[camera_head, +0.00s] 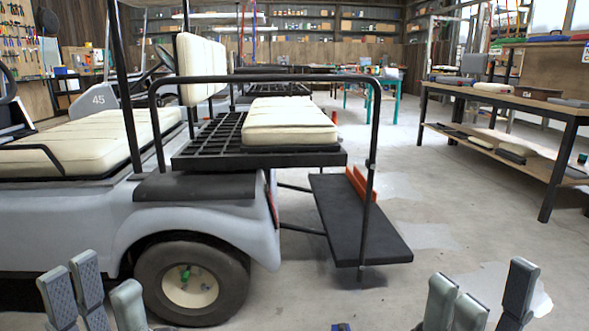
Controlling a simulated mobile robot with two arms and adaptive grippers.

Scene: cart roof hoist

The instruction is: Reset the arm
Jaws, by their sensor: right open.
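My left gripper (98,290) shows at the bottom left, its grey fingers pointing up and spread apart with nothing between them. It stands in front of the white golf cart (215,220), near the rear wheel (190,281). My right gripper (487,295) shows at the bottom right over bare floor. Its fingers are apart and empty. Both arms below the fingers are out of frame.
The cart's rear has a black rail (260,78), a cream cushion (288,128) on a black grid deck and a low dark footplate (350,222). A workbench (500,98) stands at right.

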